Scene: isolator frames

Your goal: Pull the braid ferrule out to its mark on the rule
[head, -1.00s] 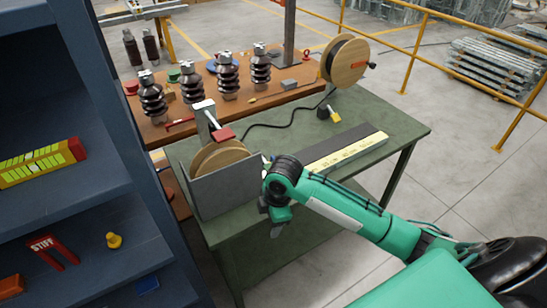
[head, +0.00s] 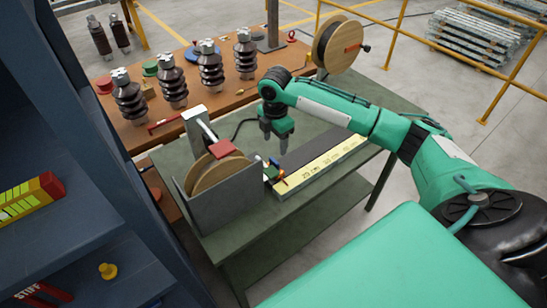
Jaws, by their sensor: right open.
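The rule (head: 325,167) is a pale yellow strip with dark markings along the front of a dark bench strip (head: 318,146). A small orange and blue piece (head: 279,174), which looks like the braid ferrule, is at the rule's left end, beside the grey spool box. It is too small to make out the braid. A wooden spool (head: 222,172) sits in the grey box (head: 223,205), under a red-ended lever (head: 220,149). My right gripper (head: 275,151) points down, open, above and slightly behind the orange piece, apart from it. My left gripper is not in view.
A blue shelf unit (head: 70,160) stands close on the left. The green table (head: 235,242) has some clear room in front of the box.

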